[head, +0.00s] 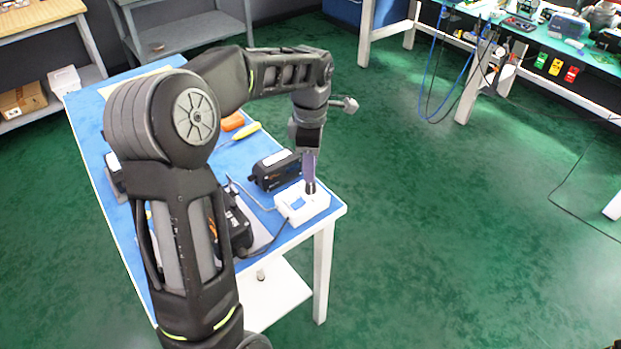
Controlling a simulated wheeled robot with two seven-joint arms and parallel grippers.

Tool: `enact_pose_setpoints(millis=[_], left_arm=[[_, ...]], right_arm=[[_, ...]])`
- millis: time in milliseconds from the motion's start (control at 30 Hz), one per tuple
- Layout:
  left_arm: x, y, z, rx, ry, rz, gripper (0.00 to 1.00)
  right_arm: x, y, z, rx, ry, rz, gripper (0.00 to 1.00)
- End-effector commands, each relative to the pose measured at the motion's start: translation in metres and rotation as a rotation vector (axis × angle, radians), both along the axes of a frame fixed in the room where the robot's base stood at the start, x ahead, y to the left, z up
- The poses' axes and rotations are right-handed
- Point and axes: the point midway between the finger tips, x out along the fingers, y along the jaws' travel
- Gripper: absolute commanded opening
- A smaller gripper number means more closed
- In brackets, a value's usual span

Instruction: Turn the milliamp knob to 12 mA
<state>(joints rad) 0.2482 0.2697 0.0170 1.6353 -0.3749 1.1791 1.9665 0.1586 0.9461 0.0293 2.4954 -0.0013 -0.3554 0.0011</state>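A small white box (298,208) with a blue patch on top stands at the near right corner of the blue-topped table. A dark knob (311,188) shows on its top, partly covered from above. My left gripper (310,180) points down right over this knob, with a purple finger side showing. The fingers are seen nearly edge-on, so I cannot tell whether they are open or closed around the knob. The scale and any milliamp marks are too small to read. My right gripper is not in view.
A black device (275,170) lies just behind the white box. A yellow-handled tool (246,130) and an orange item (233,121) lie farther back. Another black device (237,225), with a cable, is partly hidden by my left arm. Open green floor (450,220) lies to the right.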

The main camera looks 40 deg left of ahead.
Motion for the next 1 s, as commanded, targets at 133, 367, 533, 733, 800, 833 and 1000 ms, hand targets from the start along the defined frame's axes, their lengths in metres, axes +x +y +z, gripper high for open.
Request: enact_pose_setpoints(millis=[133,367,533,733,800,833,1000], left_arm=[[-0.001,0.000,-0.025,-0.002,0.004,0.000,0.35],[0.000,0.000,-0.048,0.000,0.001,0.000,0.35],[0.000,0.000,-0.050,0.000,-0.001,0.000,0.35],[0.000,0.000,-0.050,-0.001,0.000,0.000,0.28],[0.000,0.000,-0.050,-0.001,0.000,0.000,0.23],[0.000,0.000,-0.050,0.000,0.000,0.000,0.20],[0.000,0.000,-0.050,-0.001,0.000,0.000,0.06]], right_arm=[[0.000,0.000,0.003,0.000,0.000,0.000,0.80],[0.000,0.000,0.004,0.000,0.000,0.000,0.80],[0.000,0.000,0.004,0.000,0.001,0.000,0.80],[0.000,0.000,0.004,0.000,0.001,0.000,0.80],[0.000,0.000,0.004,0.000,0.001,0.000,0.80],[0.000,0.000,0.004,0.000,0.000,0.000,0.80],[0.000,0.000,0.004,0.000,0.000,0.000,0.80]])
